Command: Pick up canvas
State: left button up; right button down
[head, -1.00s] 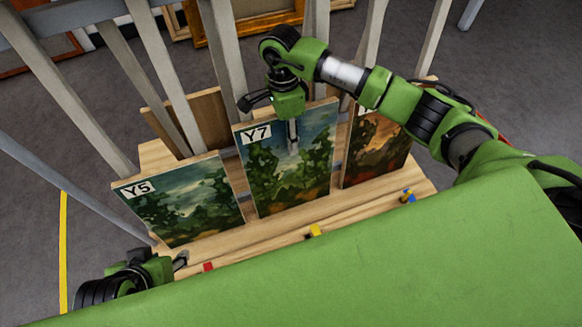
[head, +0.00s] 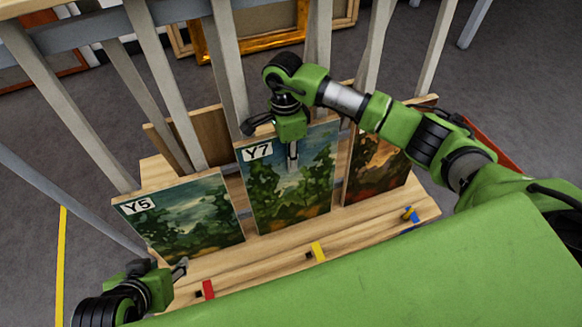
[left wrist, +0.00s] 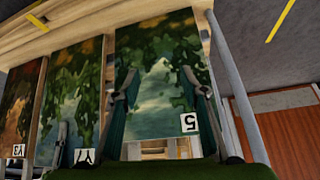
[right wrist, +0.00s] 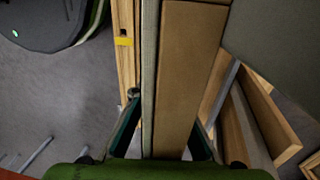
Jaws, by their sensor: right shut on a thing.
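Three painted canvases stand side by side on a wooden rack (head: 270,262). The green Y7 canvas (head: 300,200) is in the middle and upright. The Y5 canvas (head: 190,225) is at its left, and an orange-brown canvas (head: 377,165) at its right. My right gripper (head: 293,152) is shut on the top edge of the Y7 canvas, with one finger on its painted face; its edge (right wrist: 150,60) lies between the fingers in the right wrist view. My left gripper (head: 182,268) is open and empty before the lower part of Y5, which faces it in the left wrist view (left wrist: 160,65).
Grey slats (head: 228,60) rise behind the canvases. A brown board (head: 203,135) leans behind Y5. Red (head: 208,289), yellow (head: 317,251) and blue (head: 410,214) tabs line the rack's front. Gilt frames (head: 255,40) stand at the back.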

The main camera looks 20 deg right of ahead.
jog(key=shift+w+r, duration=0.1)
jog(key=shift+r, duration=0.4)
notch_tip(320, 180, up, 2)
jog(key=shift+r+p, duration=0.15)
jog(key=shift+p, duration=0.3)
jog(key=r, duration=0.1)
jog(key=s+a, duration=0.1)
jog(key=r, duration=0.1)
jog(key=shift+s+a+r+p, duration=0.3)
jog(key=shift+s+r+p, duration=0.05)
jog(key=shift+p, duration=0.05)
pick_arm(q)
jog(key=s+a+g+p, duration=0.1)
jog(key=s+a+g, duration=0.15)
jog(key=s, duration=0.25)
notch_tip(320, 180, down, 14)
jog(key=d+g+p, duration=0.1)
jog(key=p, duration=0.3)
jog(key=shift+d+f+y, duration=0.15)
jog(key=shift+f+y, duration=0.05)
jog(key=shift+y, duration=0.1)
pick_arm(e)
jog(key=s+a+r, duration=0.8)
jog(key=s+r, duration=0.3)
jog(key=r, duration=0.1)
jog(key=shift+s+r, duration=0.3)
jog(key=shift+s, duration=0.1)
